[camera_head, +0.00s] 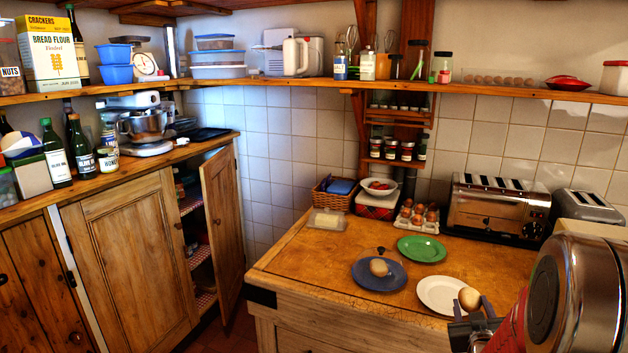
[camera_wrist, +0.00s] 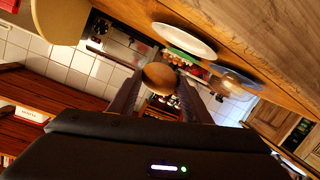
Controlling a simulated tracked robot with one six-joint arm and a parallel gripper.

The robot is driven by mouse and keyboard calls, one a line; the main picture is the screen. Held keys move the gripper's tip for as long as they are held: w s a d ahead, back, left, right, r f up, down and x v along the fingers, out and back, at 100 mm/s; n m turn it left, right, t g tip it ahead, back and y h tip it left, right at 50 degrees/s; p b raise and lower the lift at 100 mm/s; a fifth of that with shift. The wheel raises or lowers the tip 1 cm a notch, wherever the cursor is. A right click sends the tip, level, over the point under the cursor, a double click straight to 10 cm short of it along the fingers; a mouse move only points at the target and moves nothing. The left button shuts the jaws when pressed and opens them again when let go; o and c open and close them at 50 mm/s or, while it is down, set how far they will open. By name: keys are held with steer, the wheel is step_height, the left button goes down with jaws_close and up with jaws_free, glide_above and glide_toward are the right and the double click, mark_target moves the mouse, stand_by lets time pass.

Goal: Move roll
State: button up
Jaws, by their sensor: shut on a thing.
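My gripper (camera_head: 472,304) is shut on a pale brown roll (camera_head: 469,298), which also shows between the two fingers in the wrist view (camera_wrist: 159,76). In the head view the held roll overlaps the right rim of the white plate (camera_head: 435,292); I cannot tell how high it is above the worktop. A second roll (camera_head: 379,267) lies on the blue plate (camera_head: 366,276), left of the white plate. A green plate (camera_head: 421,249) is empty behind them. The white plate shows no roll lying on it.
A dark spoon-like item (camera_head: 382,250) lies between the blue and green plates. An egg tray (camera_head: 418,218), a toaster (camera_head: 497,205), a basket (camera_head: 333,198) and a butter dish (camera_head: 327,221) stand along the back. The worktop's front left (camera_head: 310,262) is clear.

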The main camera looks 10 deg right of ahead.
steer(key=w+a+f+n+y, duration=0.1)
steer(key=w+a+n+y, duration=0.1)
steer(key=a, duration=1.4)
steer(key=w+a+n+t+y, duration=0.1)
steer(key=w+a+n+y, duration=0.2)
steer(key=a, duration=1.2)
steer(key=w+y, duration=0.1)
steer(key=w, duration=0.1)
steer(key=shift+w+a+f+t+y, duration=0.3)
steer(key=shift+a+f+y, duration=0.1)
steer(key=shift+s, duration=0.4)
steer(key=shift+a, duration=0.1)
